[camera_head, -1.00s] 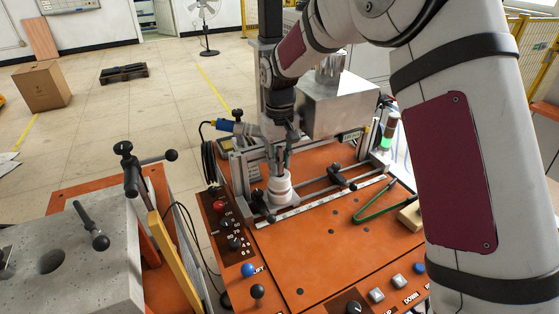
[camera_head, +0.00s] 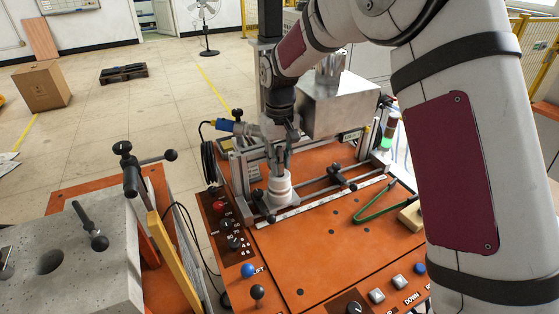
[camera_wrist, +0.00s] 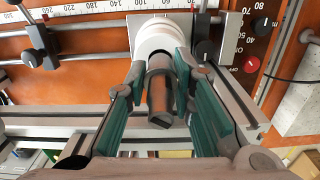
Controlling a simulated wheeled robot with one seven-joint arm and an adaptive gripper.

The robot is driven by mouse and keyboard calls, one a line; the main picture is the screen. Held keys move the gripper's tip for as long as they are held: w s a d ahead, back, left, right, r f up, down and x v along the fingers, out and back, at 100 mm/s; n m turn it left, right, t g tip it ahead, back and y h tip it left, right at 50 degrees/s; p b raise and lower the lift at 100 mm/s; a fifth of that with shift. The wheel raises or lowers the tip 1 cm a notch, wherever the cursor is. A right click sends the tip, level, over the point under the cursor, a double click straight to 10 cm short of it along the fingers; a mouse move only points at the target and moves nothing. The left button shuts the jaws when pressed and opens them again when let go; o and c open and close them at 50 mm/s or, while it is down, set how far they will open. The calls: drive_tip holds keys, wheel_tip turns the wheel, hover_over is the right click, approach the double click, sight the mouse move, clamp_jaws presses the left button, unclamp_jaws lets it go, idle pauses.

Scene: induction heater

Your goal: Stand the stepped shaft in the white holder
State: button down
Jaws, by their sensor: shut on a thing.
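The stepped shaft (camera_wrist: 160,88) is a dark metallic cylinder, seen nearly end-on in the wrist view. My gripper (camera_head: 279,168) is shut on it, with teal-padded fingers (camera_wrist: 163,98) on both sides. The white holder (camera_head: 279,187) is a round stepped piece standing upright on the orange machine top, directly below my fingertips. In the wrist view the holder (camera_wrist: 152,35) lies beyond the shaft, and the shaft's far end overlaps its opening. How deep the shaft sits in it I cannot tell. In the head view my fingers mostly hide the shaft.
A rail frame with black clamp knobs (camera_head: 336,173) runs beside the holder, near a white scale strip (camera_head: 325,203). A metal box (camera_head: 338,103) stands behind. The orange front panel (camera_head: 325,235) is mostly clear.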

drive_tip(key=shift+f, duration=1)
drive_tip(key=c, duration=1.3)
unclamp_jaws()
wheel_tip(320, 180, up, 12)
drive_tip(key=shift+s, duration=0.1)
idle(0.3)
